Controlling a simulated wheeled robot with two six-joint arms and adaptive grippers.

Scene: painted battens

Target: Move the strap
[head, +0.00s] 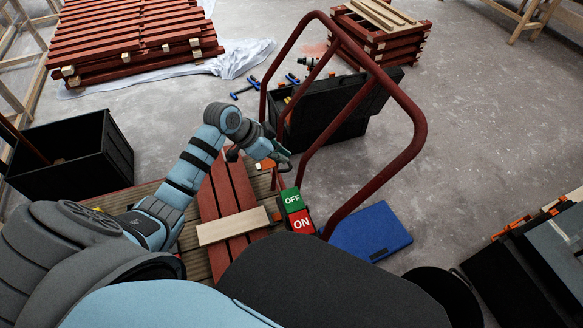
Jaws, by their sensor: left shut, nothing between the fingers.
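My left arm reaches in from the left, and its gripper (282,158) is shut and empty above the far end of the red-brown battens (236,185). The battens lie side by side on a slatted wooden deck (198,262), with a pale bare batten (233,226) across them. A small orange and white piece (265,165) shows just beside the gripper; I cannot tell what it is. I cannot clearly make out a strap. A green OFF block (292,200) and a red ON block (301,221) sit at the deck's right side. My right gripper is not in view.
A dark red tubular handle (411,110) rises right of the gripper. An open black case (335,112) stands behind it. A black bin (70,160) is at left, a blue case (368,232) at right. Batten stacks (130,35) stand behind.

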